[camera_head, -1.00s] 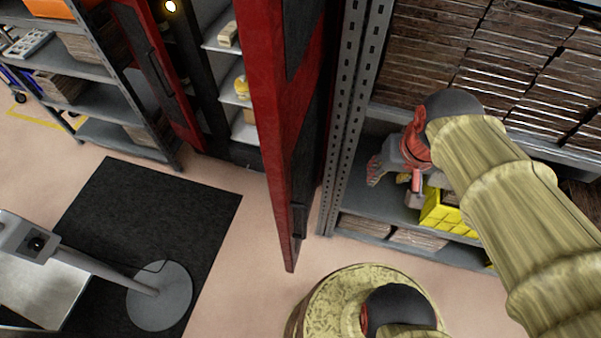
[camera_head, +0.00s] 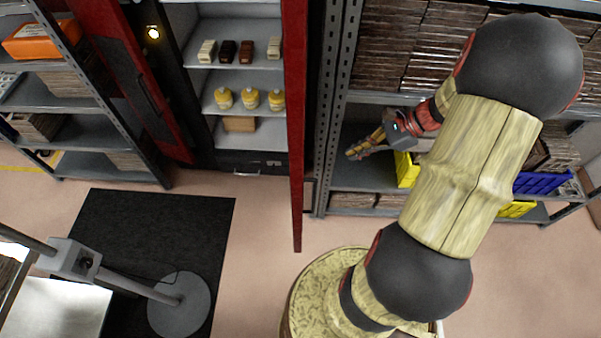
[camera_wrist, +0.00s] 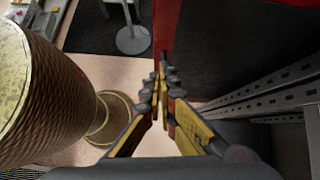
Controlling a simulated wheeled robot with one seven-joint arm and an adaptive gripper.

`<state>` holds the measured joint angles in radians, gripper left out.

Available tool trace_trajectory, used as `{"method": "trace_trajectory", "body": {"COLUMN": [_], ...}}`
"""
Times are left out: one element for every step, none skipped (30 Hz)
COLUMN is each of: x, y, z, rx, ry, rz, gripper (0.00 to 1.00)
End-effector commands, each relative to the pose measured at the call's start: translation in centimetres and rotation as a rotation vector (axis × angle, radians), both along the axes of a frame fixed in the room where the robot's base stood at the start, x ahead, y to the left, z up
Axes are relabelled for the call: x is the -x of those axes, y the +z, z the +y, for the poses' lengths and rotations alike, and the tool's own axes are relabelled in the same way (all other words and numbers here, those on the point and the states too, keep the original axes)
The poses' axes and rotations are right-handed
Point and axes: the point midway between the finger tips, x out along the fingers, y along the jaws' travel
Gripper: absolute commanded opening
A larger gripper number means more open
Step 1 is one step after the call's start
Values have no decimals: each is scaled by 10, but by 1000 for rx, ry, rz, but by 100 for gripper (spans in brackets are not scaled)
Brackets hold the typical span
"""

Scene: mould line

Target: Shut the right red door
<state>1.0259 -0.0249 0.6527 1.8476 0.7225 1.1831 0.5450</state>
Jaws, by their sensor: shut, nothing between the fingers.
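The right red door (camera_head: 295,120) stands open in the head view, seen nearly edge-on, jutting out from the cabinet's right side. My gripper (camera_head: 355,153) is to the right of the door, in front of the shelf rack. In the wrist view its fingers (camera_wrist: 162,72) are closed together with nothing between them, pointing at the door's lower red edge. I cannot tell if the fingertips touch it. The cabinet (camera_head: 245,75) is open, with moulded pieces on its shelves.
The left red door (camera_head: 135,75) is also open. A metal rack (camera_head: 325,110) with wood-like stacks and yellow and blue bins stands close on the right. A black mat (camera_head: 150,240) and a round-based stand (camera_head: 180,303) are at the lower left. Bare floor lies before the cabinet.

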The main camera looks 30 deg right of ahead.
Motion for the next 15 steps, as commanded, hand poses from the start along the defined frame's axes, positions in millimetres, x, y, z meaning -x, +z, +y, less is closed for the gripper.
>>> {"method": "trace_trajectory", "body": {"x": [-4, -5, -5, -5, -5, -5, -6, -6, -8, -9, -10, -13, -14, -16, -19], "y": [4, 5, 6, 7, 7, 6, 5, 4, 1, -1, -4, -8, -12, -16, -21], "z": [0, 2, 3, 4, 5, 5, 6, 8, 10, 11, 14, 18, 21, 25, 29], "rx": [-21, -34, -48, -53, -57, -60, -61, -62, -61, -61, -61, -62, -61, -61, -62], "ry": [-28, -42, -55, -61, -65, -71, -73, -74, -74, -74, -73, -71, -71, -69, -69], "rz": [5, 11, 20, 27, 32, 37, 39, 41, 41, 41, 41, 40, 42, 42, 41], "gripper": [0, 0, 0, 0, 0, 0, 0, 0, 0, 0, 0, 0, 0, 0, 0]}}
